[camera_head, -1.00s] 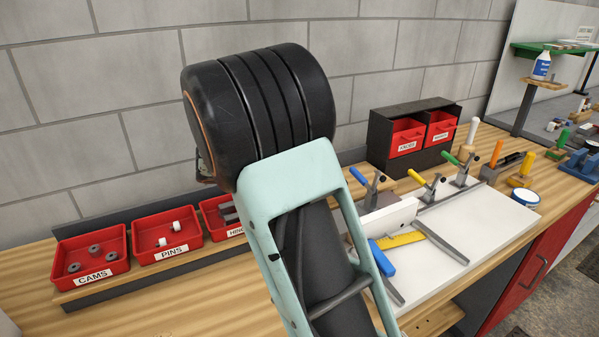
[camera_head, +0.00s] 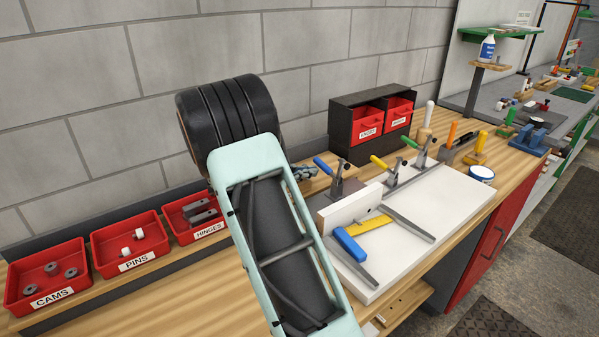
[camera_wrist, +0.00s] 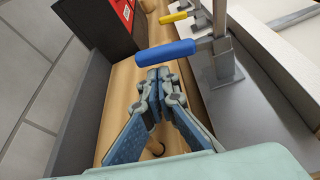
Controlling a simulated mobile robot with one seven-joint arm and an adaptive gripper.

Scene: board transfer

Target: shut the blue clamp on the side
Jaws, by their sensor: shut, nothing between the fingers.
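The blue clamp's handle (camera_head: 322,166) sticks out to the left of its upright metal post (camera_head: 337,182), behind the white board (camera_head: 350,207). In the wrist view the blue handle (camera_wrist: 165,54) reaches left from the grey post (camera_wrist: 222,55), across the picture above my fingertips. My gripper (camera_wrist: 158,74) is shut and empty, with its fingertips together close to the handle. I cannot tell whether they touch it. In the head view only part of my gripper (camera_head: 305,172) shows beyond my arm, left of the clamp.
Yellow (camera_head: 379,162) and green (camera_head: 410,143) handled clamps stand farther along. A blue-handled square (camera_head: 350,244) lies on the white worktop (camera_head: 440,195). The dark cabinet with red drawers (camera_head: 368,121) stands behind. Red bins (camera_head: 130,245) line the wall at left.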

